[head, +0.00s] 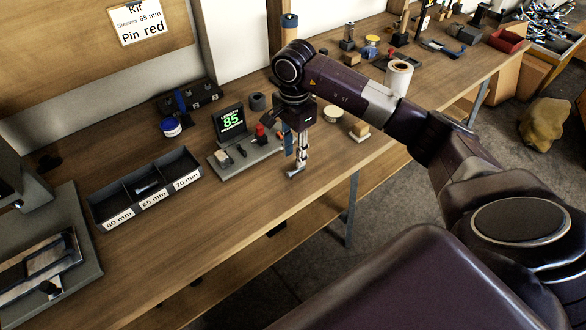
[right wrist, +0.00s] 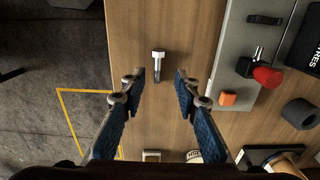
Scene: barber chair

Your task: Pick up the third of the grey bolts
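A grey bolt (right wrist: 158,66) lies on the wooden bench. In the right wrist view it lies between the fingertips, its head toward the top of the picture. My right gripper (right wrist: 159,76) is open around it, with a gap on both sides and no contact seen. In the head view my right gripper (head: 302,156) points down above the bench's front part, and the bolt (head: 293,174) shows just below it. Another grey bolt (head: 147,187) lies in the 65 mm compartment of the dark tray (head: 108,211). My left gripper is not in view.
A grey stand (head: 222,163) with a display reading 85 and a red-topped part is close to the gripper. The bench front between tray and gripper is clear.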

